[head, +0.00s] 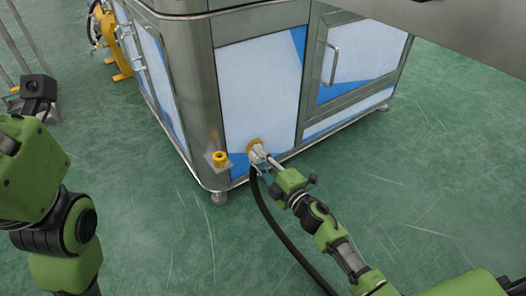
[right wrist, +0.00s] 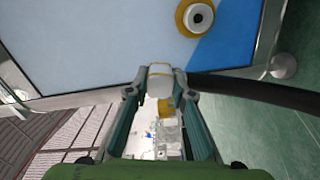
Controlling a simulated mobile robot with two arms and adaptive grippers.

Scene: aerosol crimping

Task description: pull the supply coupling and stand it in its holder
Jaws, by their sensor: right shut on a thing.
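My right gripper (head: 259,155) is at the front of the cabinet's white and blue panel. It is shut on the supply coupling, a pale body with a thin yellow band (right wrist: 160,82), seen between the fingertips in the right wrist view. A black hose (head: 262,200) runs from the coupling down to the floor. The yellow round port (head: 254,144) is on the panel just behind the gripper; in the right wrist view its ring (right wrist: 196,17) shows uncovered, apart from the coupling. The yellow holder (head: 219,158) sits on a small plate at the corner post, left of the port. My left gripper is out of view.
The steel-framed cabinet (head: 207,90) stands on short feet, with door handles on its faces. Green floor (head: 440,180) is open to the right. A yellow machine (head: 112,45) and a dark box (head: 38,88) stand at the far left.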

